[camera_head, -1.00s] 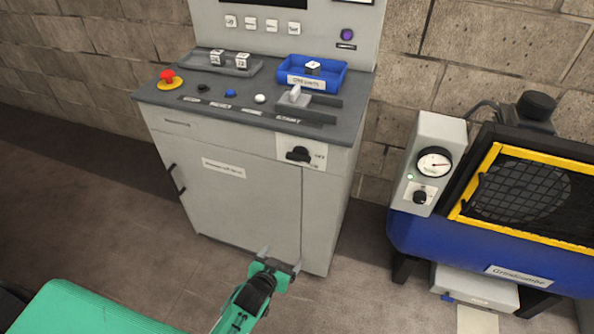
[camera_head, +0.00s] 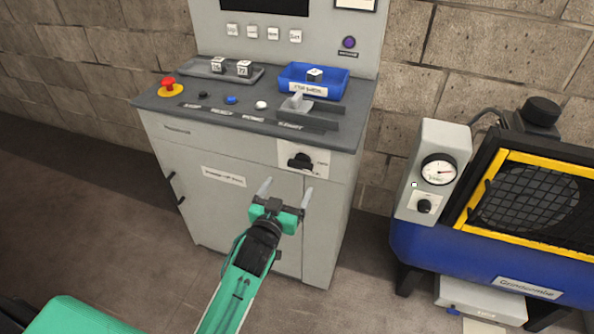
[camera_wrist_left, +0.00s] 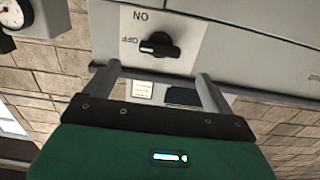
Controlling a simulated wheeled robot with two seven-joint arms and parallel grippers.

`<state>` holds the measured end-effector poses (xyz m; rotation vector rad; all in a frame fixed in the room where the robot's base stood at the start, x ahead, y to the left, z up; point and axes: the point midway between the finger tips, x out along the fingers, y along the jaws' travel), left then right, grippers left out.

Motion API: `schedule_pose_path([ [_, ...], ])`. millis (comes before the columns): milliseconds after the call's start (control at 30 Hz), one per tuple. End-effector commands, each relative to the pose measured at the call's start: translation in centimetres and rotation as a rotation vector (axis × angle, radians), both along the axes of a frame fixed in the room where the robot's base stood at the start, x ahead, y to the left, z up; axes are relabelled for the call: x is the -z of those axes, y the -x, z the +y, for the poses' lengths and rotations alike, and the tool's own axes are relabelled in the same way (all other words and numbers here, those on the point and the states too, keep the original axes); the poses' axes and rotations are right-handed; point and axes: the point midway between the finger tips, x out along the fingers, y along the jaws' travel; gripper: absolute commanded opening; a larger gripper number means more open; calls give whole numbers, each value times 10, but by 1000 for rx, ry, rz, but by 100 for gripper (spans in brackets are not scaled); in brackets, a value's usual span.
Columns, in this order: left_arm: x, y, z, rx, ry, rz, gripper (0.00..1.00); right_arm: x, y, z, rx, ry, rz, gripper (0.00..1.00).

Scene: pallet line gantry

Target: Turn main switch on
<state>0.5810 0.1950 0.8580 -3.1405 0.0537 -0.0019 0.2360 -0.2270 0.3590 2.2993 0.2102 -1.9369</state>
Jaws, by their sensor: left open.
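The main switch is a black rotary knob (camera_head: 300,160) on a pale plate at the upper right of the grey cabinet's front. In the left wrist view the knob (camera_wrist_left: 162,46) lies about crosswise, with its white mark at the end by the OFF label (camera_wrist_left: 127,39). The ON label (camera_wrist_left: 141,15) is further round the plate. My left gripper (camera_head: 286,191) is open and empty, in front of the cabinet door and below the knob. In the left wrist view its fingertips (camera_wrist_left: 157,72) are spread to either side, short of the knob. My right gripper is not in view.
The grey cabinet (camera_head: 225,215) has a console top with a red emergency button (camera_head: 169,83), a blue tray (camera_head: 330,90) and a lever (camera_head: 297,101). A blue compressor-like machine (camera_head: 450,255) with a gauge box (camera_head: 434,170) stands at the right. Open floor lies to the left.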

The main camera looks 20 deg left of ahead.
Motion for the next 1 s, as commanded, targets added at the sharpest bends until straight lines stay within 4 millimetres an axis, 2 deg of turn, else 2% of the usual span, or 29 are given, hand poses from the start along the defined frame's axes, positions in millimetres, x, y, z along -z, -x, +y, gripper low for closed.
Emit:
schedule_pose_path([
  [200, -1, -40, -1, 0, 0, 0, 87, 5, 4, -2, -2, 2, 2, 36],
  [400, 0, -65, -2, 0, 0, 1, 87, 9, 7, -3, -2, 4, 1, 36],
  [600, 1, -76, -3, 0, 1, 2, 87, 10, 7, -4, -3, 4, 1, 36],
  [867, 1, -76, -3, 0, 1, 2, 87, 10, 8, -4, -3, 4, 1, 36],
  [1000, 1, -76, -3, 0, 1, 2, 64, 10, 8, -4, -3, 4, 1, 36],
])
